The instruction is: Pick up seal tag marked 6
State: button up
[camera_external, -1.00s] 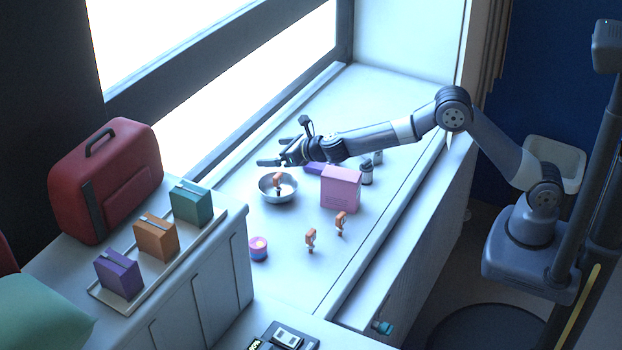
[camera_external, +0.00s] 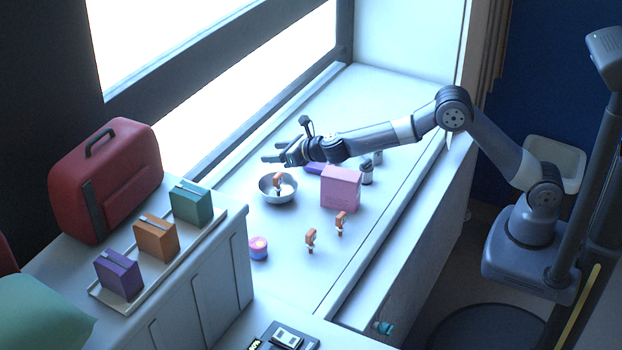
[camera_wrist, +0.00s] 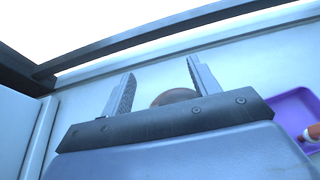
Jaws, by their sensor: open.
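Several small orange tags show in the external view. One tag (camera_external: 278,181) is in a round metal bowl (camera_external: 263,192), and two more, a nearer tag (camera_external: 311,238) and a farther tag (camera_external: 341,221), stand on the counter. No number is legible on any of them. My gripper (camera_external: 273,153) is open and empty, above and just behind the bowl. In the wrist view its two fingers (camera_wrist: 160,72) are spread apart, with a round brownish shape (camera_wrist: 173,96) partly hidden behind the gripper body. An orange-and-white item (camera_wrist: 312,132) lies at the purple tray on the right.
The purple tray (camera_wrist: 290,112) is partly hidden in the external view. A pink box (camera_external: 341,190) stands right of the bowl, with small dark-and-white containers (camera_external: 367,174) behind it. A pink-and-blue round item (camera_external: 258,248) sits nearer. The window wall runs behind my gripper.

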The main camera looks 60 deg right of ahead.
jog(key=s+a+f+b, duration=0.4)
jog(key=s+a, duration=0.7)
jog(key=s, duration=0.2)
jog(key=b, duration=0.3)
send_near(314, 235)
jog(key=x, duration=0.5)
jog(key=shift+w+a+p, duration=0.3)
jog(key=shift+w+p, duration=0.05)
jog(key=shift+p, duration=0.05)
jog(key=shift+d+p+x, duration=0.15)
jog(key=shift+p+x, duration=0.3)
jog(key=shift+x, duration=0.9)
jog(key=shift+d+p+x, duration=0.1)
jog(key=shift+p+x, duration=0.35)
jog(key=shift+x, duration=0.95)
jog(key=shift+s+f, duration=0.1)
jog(key=shift+s, duration=0.05)
jog(key=shift+c, duration=0.6)
jog(key=c, duration=0.9)
